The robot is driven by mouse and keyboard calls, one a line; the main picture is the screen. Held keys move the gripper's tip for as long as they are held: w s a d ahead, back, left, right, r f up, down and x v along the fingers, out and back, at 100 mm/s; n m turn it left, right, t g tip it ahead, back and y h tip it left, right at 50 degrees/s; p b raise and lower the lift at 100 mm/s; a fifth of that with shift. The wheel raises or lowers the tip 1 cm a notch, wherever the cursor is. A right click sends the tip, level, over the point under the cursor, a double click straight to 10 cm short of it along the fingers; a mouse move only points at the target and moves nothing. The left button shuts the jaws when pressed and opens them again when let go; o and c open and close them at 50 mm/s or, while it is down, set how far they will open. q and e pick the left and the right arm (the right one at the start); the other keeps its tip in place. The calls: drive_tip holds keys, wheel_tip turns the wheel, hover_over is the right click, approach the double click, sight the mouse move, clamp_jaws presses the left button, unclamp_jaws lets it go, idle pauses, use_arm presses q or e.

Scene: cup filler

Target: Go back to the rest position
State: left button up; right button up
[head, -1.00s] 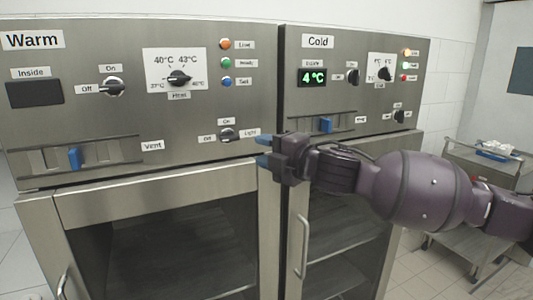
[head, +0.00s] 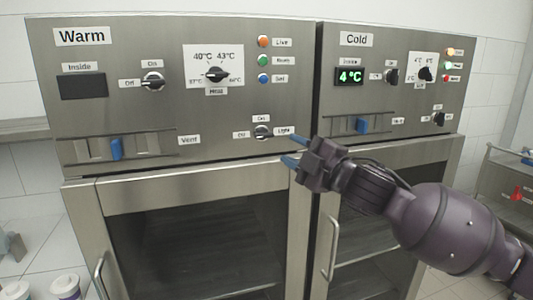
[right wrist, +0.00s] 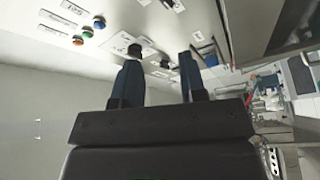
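My right gripper (head: 293,151) is in front of the cabinets, just right of and a little below the Light knob (head: 262,132) on the Warm panel. Its two blue fingertips are apart with nothing between them. In the right wrist view the gripper's fingers (right wrist: 158,78) also stand apart and empty, with panel controls beyond them. The purple right arm comes in from the lower right. My left gripper is in neither view.
The Warm cabinet (head: 120,200) and Cold cabinet (head: 400,160) stand side by side with closed glass doors and handles. A blue vent slider (head: 116,149) sits on the Warm panel. A metal cart (head: 500,190) is at the right. White cups (head: 65,287) show at the lower left.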

drive_tip(key=s+d+f+m+t+h, duration=0.1)
drive_tip(key=s+d+f+m+h, duration=0.3)
drive_tip(key=f, duration=0.6)
drive_tip(key=s+d+f+m+h, duration=0.2)
drive_tip(key=d+f+m, duration=0.35)
drive_tip(key=f, duration=0.45)
drive_tip(key=s+d+f+m+t+h, duration=0.1)
drive_tip(key=s+d+f+m+h, duration=0.4)
drive_tip(key=f, duration=0.6)
drive_tip(key=s+d+f+m+g+h, duration=0.1)
drive_tip(key=s+d+f+m+g, duration=0.1)
drive_tip(key=s+f, duration=0.7)
drive_tip(key=s+d+f+m+g+h, duration=0.1)
drive_tip(key=s+d+f+m, duration=0.3)
drive_tip(key=s+f, duration=0.6)
drive_tip(key=shift+s+d+f+m+g+h+b, duration=0.2)
drive_tip(key=shift+d+m+g+h+b, duration=0.3)
drive_tip(key=shift+g, duration=0.4)
drive_tip(key=shift+d, duration=0.15)
